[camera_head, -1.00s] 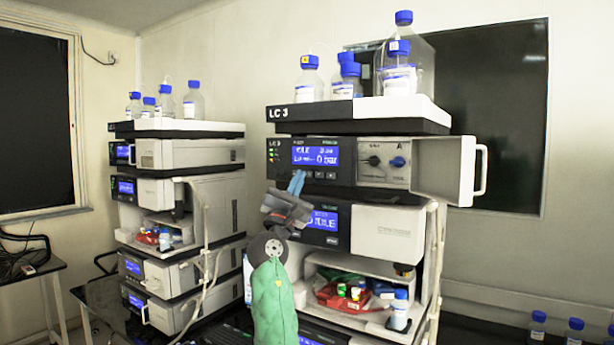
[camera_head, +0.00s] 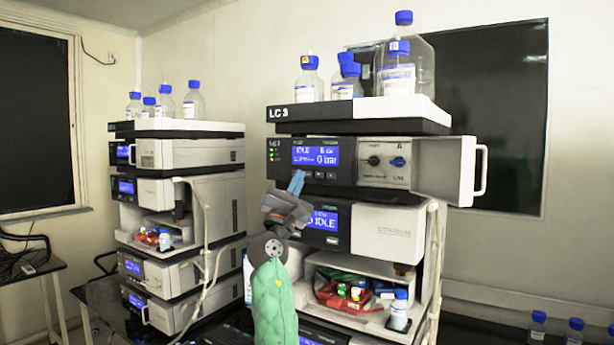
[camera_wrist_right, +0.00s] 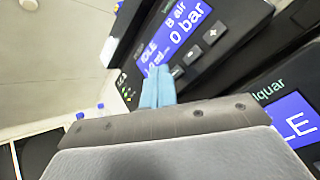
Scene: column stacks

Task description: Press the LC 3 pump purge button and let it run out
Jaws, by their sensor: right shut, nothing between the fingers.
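The LC 3 pump (camera_head: 280,160) is the upper module of the right stack, with a blue display (camera_head: 316,155) reading IDLE and 0 bar. A row of small buttons (camera_head: 320,175) sits under the display. My right gripper (camera_head: 297,182) is shut, its blue fingertips at the left end of that row. The right wrist view shows the blue fingers (camera_wrist_right: 158,86) closed together against or just before the panel beside the display (camera_wrist_right: 176,35). They cover the leftmost button; I cannot tell whether they touch it. My left gripper is not in view.
The pump's front door (camera_head: 445,168) stands open to the right, with a handle. Blue-capped bottles (camera_head: 398,80) stand on top of the stack. Another stack (camera_head: 190,155) stands to the left.

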